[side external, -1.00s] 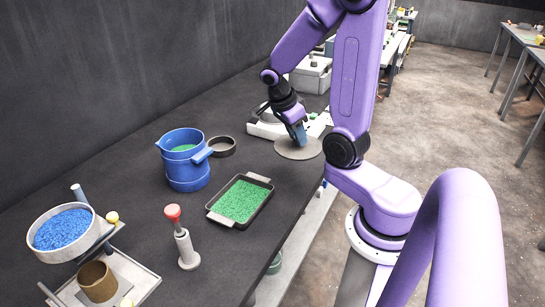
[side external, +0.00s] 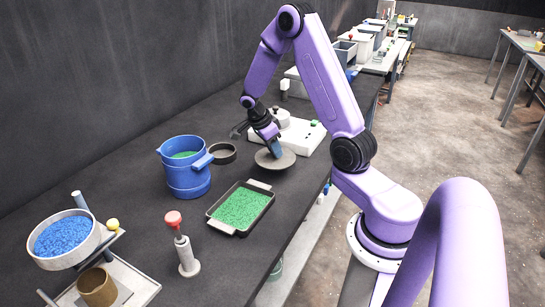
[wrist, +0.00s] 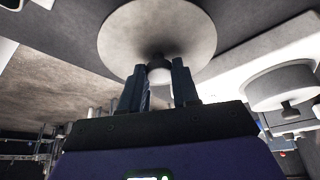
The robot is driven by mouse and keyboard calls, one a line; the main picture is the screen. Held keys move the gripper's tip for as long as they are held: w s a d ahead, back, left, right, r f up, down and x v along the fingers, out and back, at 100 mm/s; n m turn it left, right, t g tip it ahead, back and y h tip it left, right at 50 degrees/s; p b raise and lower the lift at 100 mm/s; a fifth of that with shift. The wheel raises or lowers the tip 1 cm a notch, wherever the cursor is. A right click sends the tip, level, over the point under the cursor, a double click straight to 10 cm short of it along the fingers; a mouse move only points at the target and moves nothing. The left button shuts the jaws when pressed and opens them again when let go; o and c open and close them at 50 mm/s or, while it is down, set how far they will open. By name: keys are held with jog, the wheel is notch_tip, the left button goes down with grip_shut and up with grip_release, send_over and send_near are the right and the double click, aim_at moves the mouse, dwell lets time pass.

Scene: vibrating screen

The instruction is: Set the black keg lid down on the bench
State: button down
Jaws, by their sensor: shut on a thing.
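The keg lid (side external: 275,160) is a round disc with a small knob, and it looks grey-brown rather than black. My gripper (side external: 276,150) is shut on its knob from above. The wrist view shows the lid (wrist: 120,40) beyond the fingertips, with the knob between the two fingers of my gripper (wrist: 159,78). The lid is over or at the dark bench (side external: 150,230), behind the green-filled tray and right of the shallow dark ring. I cannot tell whether its underside touches the bench.
A white machine (side external: 312,138) stands just behind the lid. A blue jug (side external: 187,182), a dark ring (side external: 222,153) and a tray of green grains (side external: 262,217) are near. A red-topped handle (side external: 186,257) and a sieve of blue grains (side external: 88,250) stand nearer the camera.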

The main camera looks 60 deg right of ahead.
aim_at(273, 156)
jog(key=shift+w+d+f, duration=0.2)
jog(key=shift+w+f, duration=0.1)
jog(key=shift+f, duration=1.65)
jog(key=shift+f, duration=0.15)
jog(key=c, duration=0.8)
grip_release()
